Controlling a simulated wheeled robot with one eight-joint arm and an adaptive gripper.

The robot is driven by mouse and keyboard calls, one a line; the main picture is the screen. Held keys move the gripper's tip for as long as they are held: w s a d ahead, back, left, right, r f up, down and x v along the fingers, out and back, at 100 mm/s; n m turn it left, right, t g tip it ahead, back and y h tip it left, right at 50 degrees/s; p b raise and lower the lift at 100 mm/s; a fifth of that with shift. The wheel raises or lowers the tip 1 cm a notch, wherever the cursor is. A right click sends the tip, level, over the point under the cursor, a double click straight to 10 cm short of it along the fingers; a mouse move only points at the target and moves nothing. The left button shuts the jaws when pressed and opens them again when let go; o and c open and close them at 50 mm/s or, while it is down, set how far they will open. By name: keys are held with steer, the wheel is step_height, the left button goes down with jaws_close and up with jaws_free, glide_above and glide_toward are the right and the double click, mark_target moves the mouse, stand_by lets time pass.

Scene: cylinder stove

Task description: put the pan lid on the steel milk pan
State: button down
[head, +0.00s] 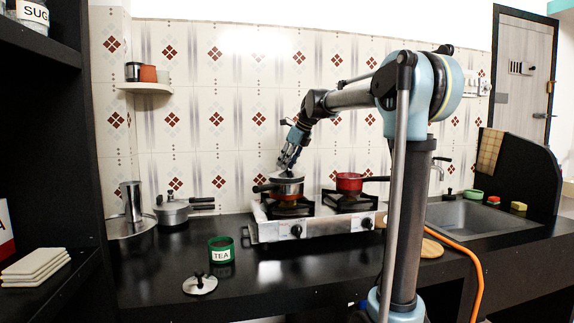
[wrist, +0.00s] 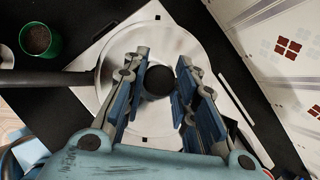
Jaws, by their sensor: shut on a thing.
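The steel milk pan (head: 290,190) stands on the left burner of the stove, its dark handle pointing left. The handle also shows in the wrist view (wrist: 50,78). The pan lid (head: 287,174), a shiny disc with a black knob (wrist: 158,83), is at the pan's mouth under my gripper (head: 287,166). My gripper points down and is shut on the lid, with its fingers (wrist: 160,88) on both sides of the knob. The lid covers most of the pan from above; I cannot tell whether it is fully seated on the rim.
A red pan (head: 349,182) stands on the right burner. A second steel lid with a black knob (head: 200,285) lies on the dark counter, near a green TEA tin (head: 221,250). A pressure cooker (head: 172,212) stands at the back left. The tiled wall is close behind the stove (head: 320,228).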

steer(key=shift+f, duration=0.55)
steer(key=c, duration=1.3)
jaws_free()
steer(key=shift+r, duration=0.3)
steer(key=v, duration=1.2)
steer(key=shift+r, duration=0.3)
